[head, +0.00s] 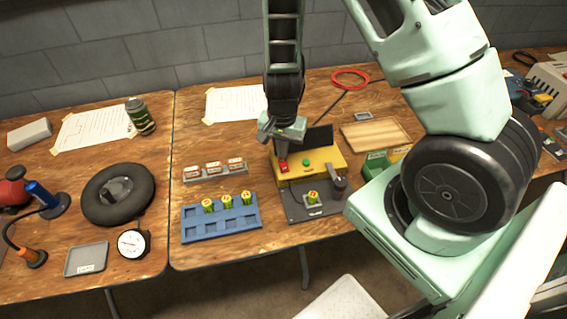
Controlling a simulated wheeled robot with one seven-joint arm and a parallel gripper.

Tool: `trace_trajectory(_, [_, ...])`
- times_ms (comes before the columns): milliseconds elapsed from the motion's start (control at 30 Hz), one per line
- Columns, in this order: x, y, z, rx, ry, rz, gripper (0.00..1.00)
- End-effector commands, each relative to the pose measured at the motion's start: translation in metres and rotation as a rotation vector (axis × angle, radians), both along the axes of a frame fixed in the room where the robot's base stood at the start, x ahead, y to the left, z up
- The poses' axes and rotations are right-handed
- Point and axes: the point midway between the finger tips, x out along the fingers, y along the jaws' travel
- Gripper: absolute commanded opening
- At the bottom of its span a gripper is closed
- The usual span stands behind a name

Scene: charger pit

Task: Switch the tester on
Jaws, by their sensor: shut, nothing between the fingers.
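The tester is a yellow box (325,163) on a dark base plate (299,212), in the middle of the wooden table. A red switch (283,168) sits on its left end, and a green button (306,162) sits to the right of it. A green and yellow battery (312,198) stands on the base plate in front of the box. My gripper (281,153) points down just over the red switch, shut and empty. I cannot tell whether it touches the switch. The switch's position is too small to read.
A blue tray (221,232) with several batteries lies to the left, with a grey labelled rack (214,173) behind it. A wooden tray (374,136) and green boxes (376,163) are to the right. A black tyre (118,195) lies on the left table.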

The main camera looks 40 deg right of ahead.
Motion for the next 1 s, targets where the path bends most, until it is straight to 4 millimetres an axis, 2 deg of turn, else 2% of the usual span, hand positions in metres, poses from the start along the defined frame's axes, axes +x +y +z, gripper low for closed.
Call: trace_trajectory(1000, [0.0000, -0.0001, -0.0092, 0.000, 0.000, 0.000, 0.00])
